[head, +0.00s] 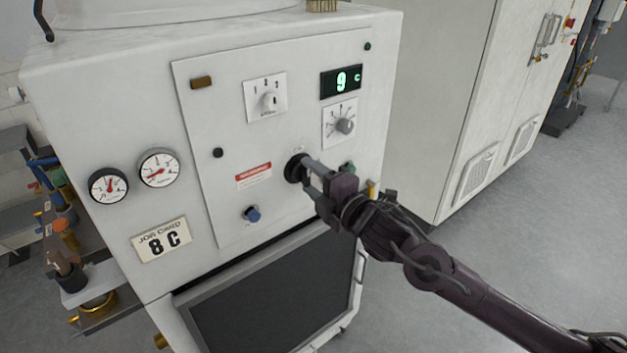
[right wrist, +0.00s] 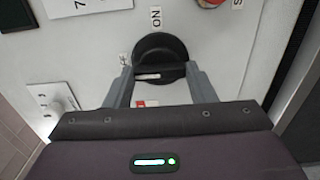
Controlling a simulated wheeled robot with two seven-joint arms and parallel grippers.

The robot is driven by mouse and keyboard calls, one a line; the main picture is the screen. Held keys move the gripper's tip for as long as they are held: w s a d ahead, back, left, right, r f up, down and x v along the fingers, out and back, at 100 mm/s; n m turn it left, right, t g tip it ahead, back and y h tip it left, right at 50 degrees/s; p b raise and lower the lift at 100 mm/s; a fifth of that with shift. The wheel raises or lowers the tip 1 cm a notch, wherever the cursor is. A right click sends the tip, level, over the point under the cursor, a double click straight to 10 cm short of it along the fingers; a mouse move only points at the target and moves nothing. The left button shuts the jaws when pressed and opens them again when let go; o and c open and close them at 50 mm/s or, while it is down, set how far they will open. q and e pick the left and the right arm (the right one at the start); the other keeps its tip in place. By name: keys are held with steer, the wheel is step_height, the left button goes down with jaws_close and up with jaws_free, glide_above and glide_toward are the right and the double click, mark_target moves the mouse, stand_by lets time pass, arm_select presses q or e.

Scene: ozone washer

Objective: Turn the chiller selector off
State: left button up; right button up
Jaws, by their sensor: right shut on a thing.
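The chiller selector is a round black knob (head: 293,168) low on the white control panel, right of a red-and-white label. In the right wrist view the black knob (right wrist: 160,52) has a raised bar with a white mark on its left part. An "ON" label (right wrist: 156,18) is above it there; a small label at its left edge is partly hidden by a finger. My right gripper (head: 311,173) is shut on the knob's bar, one finger on each end (right wrist: 160,77). My left gripper is not in view.
Floor at right is clear.

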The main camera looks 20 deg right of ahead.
steer(key=o, duration=1)
steer(key=shift+b+v, duration=0.75)
steer(key=shift+v, duration=3.15)
